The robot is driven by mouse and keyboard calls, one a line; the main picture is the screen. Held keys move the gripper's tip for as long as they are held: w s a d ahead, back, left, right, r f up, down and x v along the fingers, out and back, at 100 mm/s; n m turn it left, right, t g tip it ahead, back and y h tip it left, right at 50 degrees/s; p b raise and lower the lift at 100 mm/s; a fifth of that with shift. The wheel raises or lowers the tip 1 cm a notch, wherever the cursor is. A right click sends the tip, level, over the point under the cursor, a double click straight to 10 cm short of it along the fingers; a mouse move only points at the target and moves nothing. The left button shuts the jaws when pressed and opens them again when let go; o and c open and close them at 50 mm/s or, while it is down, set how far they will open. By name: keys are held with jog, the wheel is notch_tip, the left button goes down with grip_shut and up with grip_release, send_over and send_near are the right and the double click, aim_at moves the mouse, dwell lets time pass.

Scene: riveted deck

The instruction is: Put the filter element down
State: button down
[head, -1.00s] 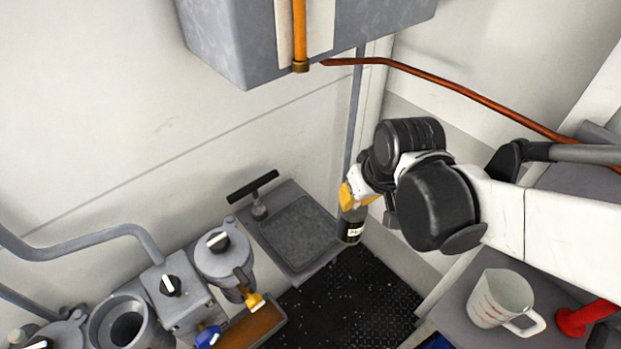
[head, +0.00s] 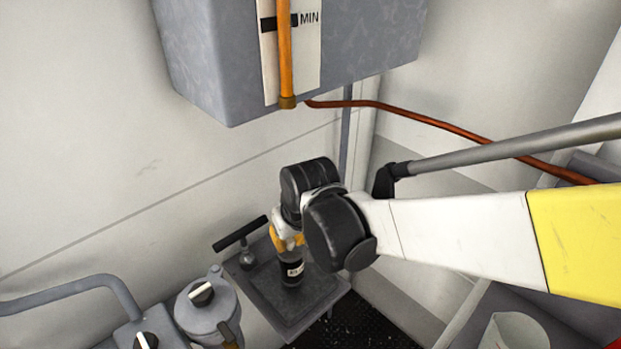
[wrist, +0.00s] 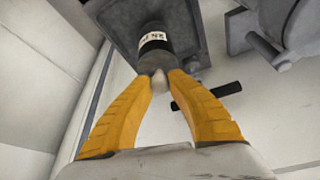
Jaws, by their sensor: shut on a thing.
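The filter element is a dark cylinder with a pale printed label (head: 292,269), upright or nearly so in the head view. My gripper (head: 287,243), with orange-yellow fingers, is shut on its upper part. The element is over the grey square tray (head: 312,305) with a raised rim; I cannot tell whether its base touches the tray. In the wrist view the element (wrist: 154,43) stands between the fingertips of my gripper (wrist: 160,78), its label facing the camera and its far end against the grey tray surface.
A black T-handle (head: 240,234) on a grey post stands at the tray's left corner. A grey canister with a knob (head: 206,308) is left of the tray. A grey box (head: 215,60) hangs above. A white jug (head: 513,332) stands at lower right.

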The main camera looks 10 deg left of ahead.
jog(key=shift+f+b, duration=0.55)
jog(key=shift+f, duration=1.15)
jog(key=c, duration=1.4)
grip_release()
